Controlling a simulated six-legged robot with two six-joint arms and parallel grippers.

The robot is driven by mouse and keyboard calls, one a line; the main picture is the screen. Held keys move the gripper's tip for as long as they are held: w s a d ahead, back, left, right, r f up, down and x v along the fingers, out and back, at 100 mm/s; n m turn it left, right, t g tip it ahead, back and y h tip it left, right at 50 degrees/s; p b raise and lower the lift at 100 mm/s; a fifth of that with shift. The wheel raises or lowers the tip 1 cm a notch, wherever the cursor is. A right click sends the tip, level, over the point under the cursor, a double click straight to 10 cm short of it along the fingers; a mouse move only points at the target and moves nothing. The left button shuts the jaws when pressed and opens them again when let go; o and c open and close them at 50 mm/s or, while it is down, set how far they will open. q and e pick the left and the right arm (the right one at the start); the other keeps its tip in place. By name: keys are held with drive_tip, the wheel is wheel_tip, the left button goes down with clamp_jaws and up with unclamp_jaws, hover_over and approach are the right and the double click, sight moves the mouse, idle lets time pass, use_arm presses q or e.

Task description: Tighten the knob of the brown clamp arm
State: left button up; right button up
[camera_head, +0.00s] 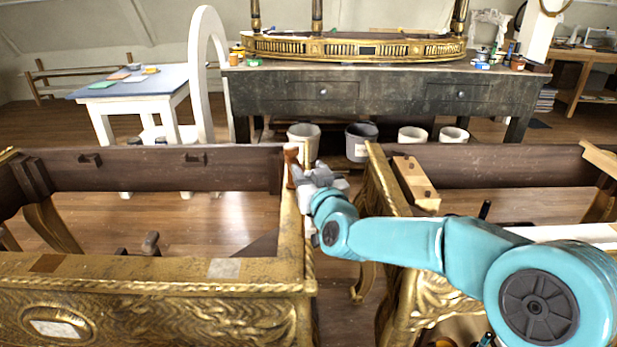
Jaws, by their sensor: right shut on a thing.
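The brown clamp arm (291,152) stands upright at the inner right corner of the left gilt console frame (150,285), close to the end of its dark back rail. Its rounded top shows; its lower part and the knob are hidden or too small to tell apart. My teal right arm reaches in from the right, across the gap between the two frames. My right gripper (299,174) is at the clamp arm and shut on a part of it; the jaws hide exactly which part. My left gripper is not in view.
A second gilt frame (400,285) stands to the right, with a light wooden block (416,184) on its left side. A narrow gap separates the frames. Behind are a dark workbench (390,95), several buckets and a blue-topped table (135,82).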

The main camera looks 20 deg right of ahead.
drive_tip(key=shift+d+r+m+h, duration=0.2)
drive_tip(key=shift+m+h, duration=0.2)
drive_tip(key=shift+h, duration=0.2)
drive_tip(key=o, duration=1)
drive_tip(key=shift+a, duration=0.1)
drive_tip(key=shift+s+f, duration=0.1)
drive_tip(key=s, duration=1)
drive_tip(key=s+a, duration=0.1)
drive_tip(key=s, duration=0.5)
drive_tip(key=shift+s, duration=0.1)
